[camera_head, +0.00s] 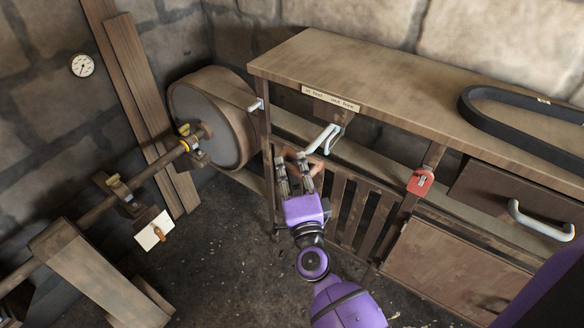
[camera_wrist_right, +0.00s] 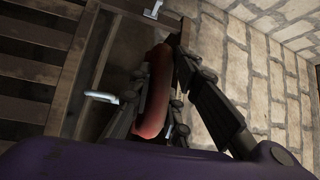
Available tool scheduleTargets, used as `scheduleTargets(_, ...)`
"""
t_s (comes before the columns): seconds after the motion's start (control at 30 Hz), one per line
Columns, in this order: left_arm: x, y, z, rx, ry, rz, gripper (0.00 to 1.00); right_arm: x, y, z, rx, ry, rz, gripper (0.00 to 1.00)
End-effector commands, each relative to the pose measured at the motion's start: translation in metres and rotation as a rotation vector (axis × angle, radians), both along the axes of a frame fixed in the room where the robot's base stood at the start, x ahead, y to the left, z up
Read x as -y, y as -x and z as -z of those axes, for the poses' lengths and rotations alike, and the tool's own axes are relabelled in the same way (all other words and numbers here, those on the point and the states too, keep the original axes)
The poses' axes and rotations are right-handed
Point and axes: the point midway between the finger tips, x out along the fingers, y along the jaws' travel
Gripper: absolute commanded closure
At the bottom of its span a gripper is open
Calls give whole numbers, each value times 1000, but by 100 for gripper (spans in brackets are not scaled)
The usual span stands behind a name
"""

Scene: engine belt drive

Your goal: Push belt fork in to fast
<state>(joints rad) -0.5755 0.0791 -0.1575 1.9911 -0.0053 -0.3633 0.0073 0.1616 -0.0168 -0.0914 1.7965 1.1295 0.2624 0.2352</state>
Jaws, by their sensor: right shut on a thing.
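My right gripper (camera_head: 293,166) is below the left front edge of the bench, with its fingers shut on a reddish-brown rounded handle (camera_head: 318,168). In the right wrist view the handle (camera_wrist_right: 155,95) lies between the dark fingers. I take it to be the belt fork's handle; its link to the fork is hidden. A label (camera_head: 331,97) on the bench edge seems to read "in fast, out free". Under it are a bracket (camera_head: 333,113) and pale grey bent bars (camera_head: 322,138), just above the gripper. My left gripper is not in view.
The bench top (camera_head: 360,68) carries a black belt (camera_head: 520,118) at right. A large pulley drum (camera_head: 212,118) with a shaft stands left of the bench. A slatted panel (camera_head: 362,212), a red block (camera_head: 420,181) and a drawer handle (camera_head: 540,222) are along the bench front.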

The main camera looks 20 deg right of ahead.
Motion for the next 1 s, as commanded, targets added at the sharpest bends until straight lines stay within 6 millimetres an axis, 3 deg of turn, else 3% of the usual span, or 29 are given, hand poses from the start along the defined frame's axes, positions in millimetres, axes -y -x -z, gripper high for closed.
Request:
scheduleTargets(0.13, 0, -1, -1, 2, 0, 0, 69, 10, -8, 0, 0, 8, 0, 100)
scheduleTargets(0.5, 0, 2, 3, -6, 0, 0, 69, 73, -57, 2, -2, 9, 1, 100)
scheduleTargets(0.87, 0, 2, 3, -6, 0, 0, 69, 81, -61, 0, -1, 6, 5, 100)
scheduleTargets(0.9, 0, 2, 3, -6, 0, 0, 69, 81, -61, 0, -1, 6, 5, 82)
scheduleTargets(1.0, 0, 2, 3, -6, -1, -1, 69, 80, -61, 0, 0, 6, 4, 69)
